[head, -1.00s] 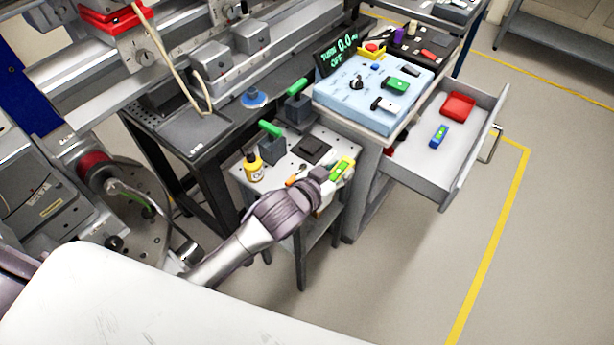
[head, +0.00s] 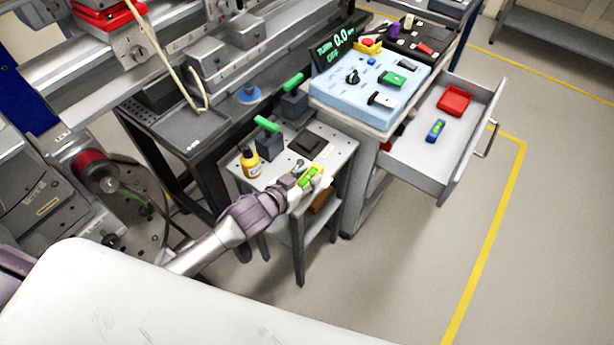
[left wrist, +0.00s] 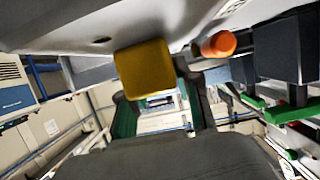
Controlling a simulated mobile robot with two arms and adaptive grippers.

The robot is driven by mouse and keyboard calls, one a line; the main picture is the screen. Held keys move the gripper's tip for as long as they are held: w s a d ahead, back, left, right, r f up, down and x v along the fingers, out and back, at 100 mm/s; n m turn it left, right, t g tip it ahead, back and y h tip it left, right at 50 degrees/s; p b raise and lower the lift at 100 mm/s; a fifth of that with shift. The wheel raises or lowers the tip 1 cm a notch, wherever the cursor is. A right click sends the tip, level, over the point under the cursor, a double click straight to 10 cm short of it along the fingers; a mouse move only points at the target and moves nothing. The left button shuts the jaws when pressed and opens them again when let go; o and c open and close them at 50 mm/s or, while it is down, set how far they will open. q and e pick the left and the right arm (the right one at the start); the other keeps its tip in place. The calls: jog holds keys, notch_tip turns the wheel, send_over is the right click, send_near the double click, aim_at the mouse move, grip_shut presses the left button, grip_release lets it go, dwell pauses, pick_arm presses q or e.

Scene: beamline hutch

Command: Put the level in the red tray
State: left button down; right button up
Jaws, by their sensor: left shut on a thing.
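My left gripper (head: 292,184) is shut on a small yellow level with a green middle (head: 310,177), at the front right edge of the small grey side table (head: 335,152). The left wrist view shows a yellow block (left wrist: 145,70) close to the camera, which looks like the end of this level. The red tray (head: 454,101) lies in the open drawer at the right, well apart from the gripper. A blue level-like piece with a green window (head: 436,130) lies in the same drawer. My right gripper is not in view.
The open drawer (head: 415,155) has bare floor around the tray. A blue control box (head: 365,90) stands on the cabinet between side table and drawer.

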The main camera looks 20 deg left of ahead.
pick_arm(q)
jog(key=shift+f, duration=0.1)
jog(key=c, duration=0.8)
grip_release()
jog(key=shift+s, duration=0.1)
jog(key=v, duration=1.2)
